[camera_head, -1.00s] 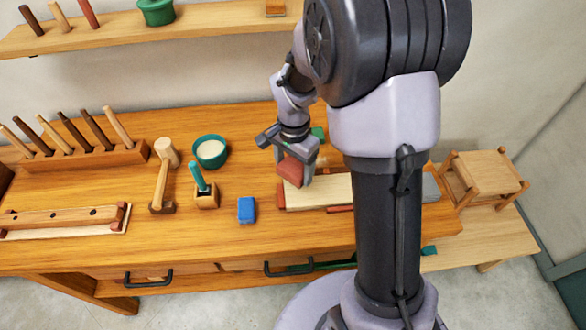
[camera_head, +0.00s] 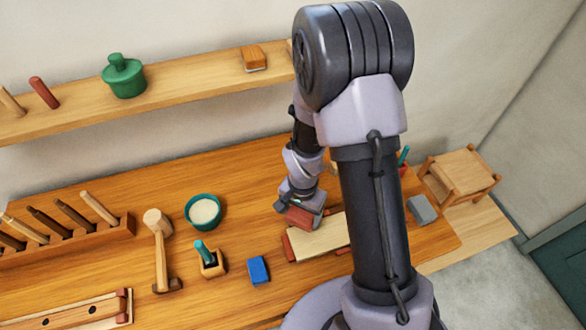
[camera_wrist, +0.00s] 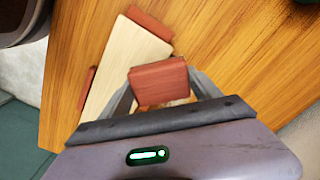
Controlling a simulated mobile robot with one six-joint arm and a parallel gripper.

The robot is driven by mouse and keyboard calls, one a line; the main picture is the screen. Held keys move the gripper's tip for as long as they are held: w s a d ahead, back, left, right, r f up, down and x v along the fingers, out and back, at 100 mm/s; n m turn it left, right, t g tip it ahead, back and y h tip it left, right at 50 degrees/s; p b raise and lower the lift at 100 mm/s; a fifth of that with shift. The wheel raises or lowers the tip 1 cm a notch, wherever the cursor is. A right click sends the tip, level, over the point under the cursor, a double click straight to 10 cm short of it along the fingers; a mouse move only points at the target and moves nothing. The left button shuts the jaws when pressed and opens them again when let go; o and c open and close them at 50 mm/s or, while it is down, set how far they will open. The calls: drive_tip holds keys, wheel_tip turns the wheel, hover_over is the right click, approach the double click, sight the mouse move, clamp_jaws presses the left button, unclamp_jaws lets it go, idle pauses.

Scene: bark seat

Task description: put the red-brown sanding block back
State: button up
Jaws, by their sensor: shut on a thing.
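My gripper (camera_head: 302,208) is shut on the red-brown sanding block (camera_head: 298,217), which hangs over the bench by the back edge of a pale board. In the wrist view the block (camera_wrist: 159,82) sits between the two fingers of my gripper (camera_wrist: 160,88), its broad face toward the camera. The pale board (camera_head: 318,239) also shows beside the block in the wrist view (camera_wrist: 128,62), with red-brown pieces at its edges. Whether the block touches the bench or board I cannot tell.
On the bench (camera_head: 120,195) are a blue block (camera_head: 258,270), a mallet (camera_head: 160,245), a teal bowl (camera_head: 204,211), a tool holder (camera_head: 211,262) and a grey block (camera_head: 422,209). The wall shelf (camera_head: 180,92) holds an orange-brown block (camera_head: 253,57) and a green pot (camera_head: 123,76). A small stool (camera_head: 462,172) stands right.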

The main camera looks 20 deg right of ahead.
drive_tip(key=w, duration=0.5)
drive_tip(key=w+a+f, duration=0.1)
drive_tip(key=w, duration=0.4)
drive_tip(key=w+b, duration=0.1)
drive_tip(key=w, duration=0.3)
drive_tip(key=shift+w+a+f, duration=0.2)
drive_tip(key=shift+w+f, duration=0.2)
drive_tip(key=shift+f+b, duration=0.55)
drive_tip(key=shift+f, duration=1.2)
drive_tip(key=o, duration=1.3)
drive_tip(key=s+a+r+n+t+p, duration=0.1)
drive_tip(key=s+r, duration=0.2)
drive_tip(key=r, duration=1.1)
drive_tip(key=s+r+t+p, duration=0.1)
drive_tip(key=s+r+p, duration=0.1)
drive_tip(key=r, duration=1.1)
drive_tip(key=s+a+r+n+t, duration=0.1)
drive_tip(key=s+r, duration=0.2)
drive_tip(key=s, duration=0.4)
drive_tip(key=s+a+r+n+t+y, duration=0.1)
drive_tip(key=s+r, duration=0.3)
drive_tip(key=s, duration=0.4)
drive_tip(key=s+a+r+n+t+y, duration=0.1)
drive_tip(key=s+r, duration=0.3)
drive_tip(key=s, duration=0.4)
drive_tip(key=shift+s+r+n+t, duration=0.2)
drive_tip(key=shift+n+t, duration=0.1)
drive_tip(key=shift+t, duration=0.1)
